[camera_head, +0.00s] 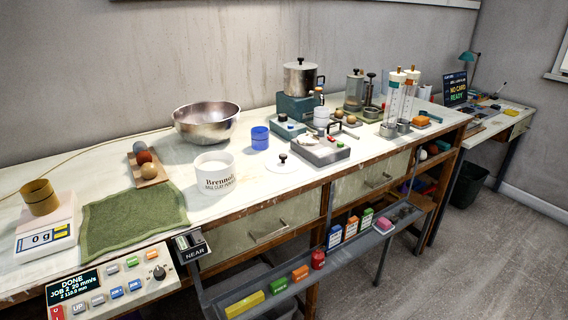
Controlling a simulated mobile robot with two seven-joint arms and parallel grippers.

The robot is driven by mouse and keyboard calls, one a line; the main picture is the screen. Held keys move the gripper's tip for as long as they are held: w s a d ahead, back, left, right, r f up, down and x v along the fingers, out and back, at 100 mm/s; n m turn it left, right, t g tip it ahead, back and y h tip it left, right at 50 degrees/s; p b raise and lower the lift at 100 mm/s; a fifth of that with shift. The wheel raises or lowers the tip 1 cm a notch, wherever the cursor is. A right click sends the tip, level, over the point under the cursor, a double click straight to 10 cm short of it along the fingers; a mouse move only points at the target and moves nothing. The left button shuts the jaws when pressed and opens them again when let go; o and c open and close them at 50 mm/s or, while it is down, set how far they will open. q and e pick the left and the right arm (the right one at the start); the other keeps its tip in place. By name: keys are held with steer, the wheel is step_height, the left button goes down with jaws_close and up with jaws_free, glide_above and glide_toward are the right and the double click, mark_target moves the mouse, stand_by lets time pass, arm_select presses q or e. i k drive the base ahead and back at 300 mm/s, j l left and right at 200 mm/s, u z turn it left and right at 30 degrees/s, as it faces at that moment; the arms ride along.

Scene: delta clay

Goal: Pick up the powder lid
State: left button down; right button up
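A flat white round lid with a small black knob (282,164) lies on the white worktop, right of the tub and near the front edge. It looks like the powder lid. A white tub with dark lettering (214,178) stands to its left, and its top looks open. Neither of my grippers shows in the head view.
A blue jar (260,138) and a steel bowl (207,121) stand behind. A grey device (320,152) is close right of the lid. A green cloth (133,220), a scale (45,238) and a control box (112,286) are at left. A shelf (290,277) hangs below the front edge.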

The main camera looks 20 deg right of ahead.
mark_target(282, 163)
steer(key=u, duration=0.3)
steer(key=l+u, duration=0.7)
steer(key=u, duration=0.15)
steer(key=l+u, duration=0.15)
steer(key=l, duration=0.3)
steer(key=k+l+u, duration=0.15)
steer(key=l, duration=0.3)
